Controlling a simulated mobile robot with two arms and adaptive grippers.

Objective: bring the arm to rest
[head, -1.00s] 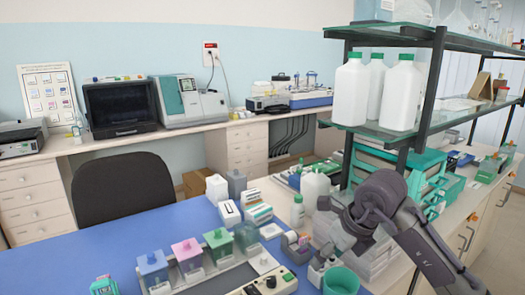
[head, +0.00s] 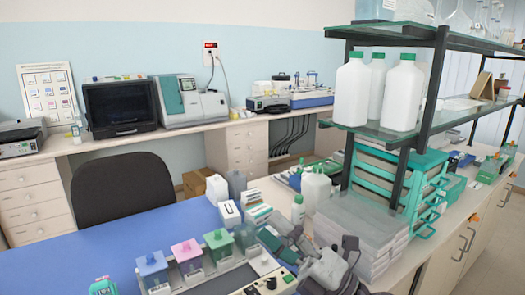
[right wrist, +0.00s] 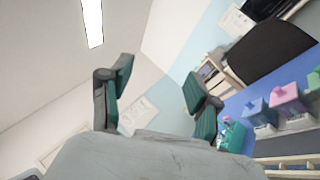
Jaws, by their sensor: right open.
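My right gripper (head: 277,246) is low at the front of the bench, just right of the staining jars, with part of my grey right arm beside it. In the right wrist view its two teal-padded fingers (right wrist: 160,90) stand apart with nothing between them, seen against wall and ceiling. A blue-lidded jar (head: 152,268), a pink-lidded jar (head: 187,252) and a green-lidded jar (head: 218,241) stand in a row left of the gripper. My left gripper is out of view.
White bottles (head: 350,90) stand on the glass shelf (head: 390,132) at right. Stacked boxes (head: 365,235) lie close right of my arm. A small white bottle (head: 298,209) stands behind the gripper. The blue mat (head: 90,250) has free room at left.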

